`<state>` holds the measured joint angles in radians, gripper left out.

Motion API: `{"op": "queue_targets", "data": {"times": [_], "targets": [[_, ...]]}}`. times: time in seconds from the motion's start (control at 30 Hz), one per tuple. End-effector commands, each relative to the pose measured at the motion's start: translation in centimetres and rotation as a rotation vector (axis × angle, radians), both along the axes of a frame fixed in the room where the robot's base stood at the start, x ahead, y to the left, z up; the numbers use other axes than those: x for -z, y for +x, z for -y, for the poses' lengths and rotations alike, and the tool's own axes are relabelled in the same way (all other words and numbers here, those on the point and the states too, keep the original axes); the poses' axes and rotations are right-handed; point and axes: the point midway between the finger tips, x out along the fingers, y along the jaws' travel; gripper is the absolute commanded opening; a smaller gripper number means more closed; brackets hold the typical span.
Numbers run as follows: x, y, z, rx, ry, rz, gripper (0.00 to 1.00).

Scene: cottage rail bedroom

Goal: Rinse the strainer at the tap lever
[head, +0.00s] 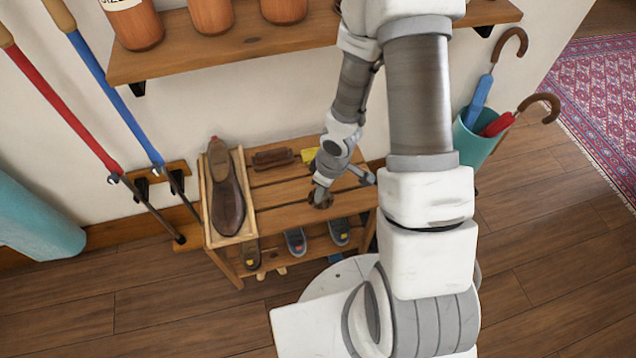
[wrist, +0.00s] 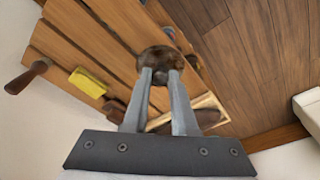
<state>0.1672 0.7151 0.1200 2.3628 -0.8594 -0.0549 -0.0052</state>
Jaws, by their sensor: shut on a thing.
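I see no strainer and no tap lever in either view. My gripper (head: 320,190) is low over the slatted wooden bench in the head view. In the wrist view my gripper (wrist: 161,76) is shut on a round dark brown knob-like thing (wrist: 160,56). That brown thing also shows in the head view (head: 320,201), at the bench's front part. I cannot tell whether it touches the slats, and its underside is hidden.
The bench (head: 284,215) carries a wooden tray (head: 249,215) with a brown shoe (head: 226,195), a brush (head: 272,158) and a yellow block (head: 310,155). Several shoes sit below. A wall shelf (head: 240,45) overhangs behind.

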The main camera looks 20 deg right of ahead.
Motion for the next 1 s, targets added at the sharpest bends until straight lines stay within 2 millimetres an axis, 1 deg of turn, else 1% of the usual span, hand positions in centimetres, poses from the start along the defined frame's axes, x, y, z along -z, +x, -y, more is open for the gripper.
{"op": "queue_targets", "data": {"times": [0.03,0.2,0.3,0.4,0.47,0.57,0.7,0.8,1.0], "targets": [[0.8,1.1,0.3,0.005,0.002,-0.001,0.0],[2.9,4.5,0.9,0.006,0.002,-0.001,0.0],[3.7,5.9,1.1,0.004,0.001,-0.001,0.0],[4.2,6.7,1.2,0.003,0.0,0.0,0.0],[4.3,6.9,1.3,0.002,0.0,0.0,0.0],[5.0,7.0,1.3,0.001,0.0,-0.002,0.0],[7.2,6.9,1.2,0.0,-0.001,-0.002,0.0],[8.3,7.0,1.3,0.001,-0.001,-0.002,0.0],[8.3,7.0,1.3,0.002,0.0,-0.001,0.0]]}}
